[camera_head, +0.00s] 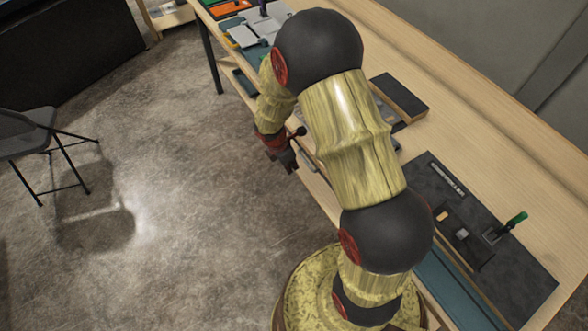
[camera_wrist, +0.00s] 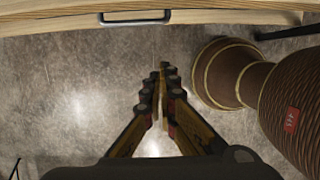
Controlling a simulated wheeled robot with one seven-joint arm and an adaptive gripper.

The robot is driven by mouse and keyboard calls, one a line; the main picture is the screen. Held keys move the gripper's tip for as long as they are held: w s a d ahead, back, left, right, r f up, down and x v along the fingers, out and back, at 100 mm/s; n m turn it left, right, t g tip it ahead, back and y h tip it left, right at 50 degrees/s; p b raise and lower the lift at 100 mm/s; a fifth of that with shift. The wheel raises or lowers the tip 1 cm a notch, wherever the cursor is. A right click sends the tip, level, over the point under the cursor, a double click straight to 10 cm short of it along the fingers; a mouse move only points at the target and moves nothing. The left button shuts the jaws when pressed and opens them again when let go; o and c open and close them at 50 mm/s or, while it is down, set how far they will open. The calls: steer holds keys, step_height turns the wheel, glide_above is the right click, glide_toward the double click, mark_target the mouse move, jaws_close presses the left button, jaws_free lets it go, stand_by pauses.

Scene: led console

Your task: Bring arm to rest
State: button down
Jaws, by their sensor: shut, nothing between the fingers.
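My gripper (camera_head: 289,161) hangs at the end of my bent arm in the head view, beside the front edge of the wooden workbench (camera_head: 480,105) and over the floor. In the wrist view my gripper (camera_wrist: 162,72) shows its two fingers together, with nothing between them. The wrist view looks down at the grey floor (camera_wrist: 80,95). My arm hides part of the bench and some of what lies on it.
A dark panel (camera_head: 520,275) with a green-handled lever (camera_head: 516,220) is on the bench at right. A black box (camera_head: 399,97) lies farther back. A folding chair (camera_head: 30,135) stands at left. The bench edge with a handle (camera_wrist: 135,18) is close. Open floor lies left.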

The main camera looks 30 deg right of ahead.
steer(key=shift+a+r, duration=0.15)
steer(key=shift+r, duration=0.3)
steer(key=s+m+g, duration=0.1)
steer(key=s+m, duration=0.4)
steer(key=s+a+r+m+t+y+b, duration=0.1)
steer(key=s+a+r+m+t+b, duration=0.1)
steer(key=r, duration=0.7)
steer(key=s+a+r+m+t+y+b, duration=0.1)
steer(key=s+a+r+m+t+b, duration=0.1)
steer(key=s+a+r+m, duration=0.2)
steer(key=s+a+r+m+t+b, duration=0.2)
steer(key=s+r+m, duration=0.5)
steer(key=r, duration=0.9)
steer(key=shift+s+a+r+t+y, duration=0.15)
steer(key=shift+s+a+t+y, duration=0.2)
steer(key=shift+s+a, duration=0.4)
